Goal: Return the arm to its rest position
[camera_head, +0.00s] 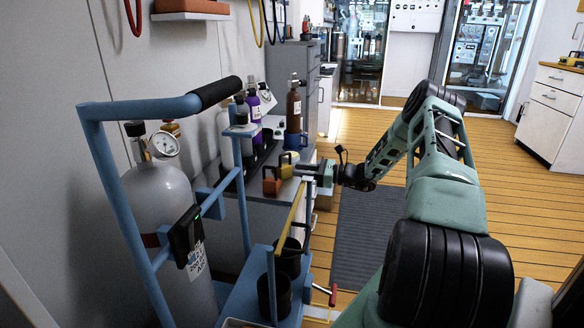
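My green and black arm (441,190) rises from the lower right, bends at its elbow, and reaches down and left to the side bench (318,145). My gripper (298,170) is at the bench's near end, pointing left. Its fingers are small in the view, so I cannot tell whether they are open or shut. An orange-brown block (271,184) and a yellow piece (287,160) are close to the fingertips. I cannot tell whether the fingers touch either one.
A blue cart (99,111) with a grey gas cylinder (168,235) and gauge stands at the left, with black cups (283,296) on its lower deck. Small purple and brown bottles (293,110) stand on the bench.

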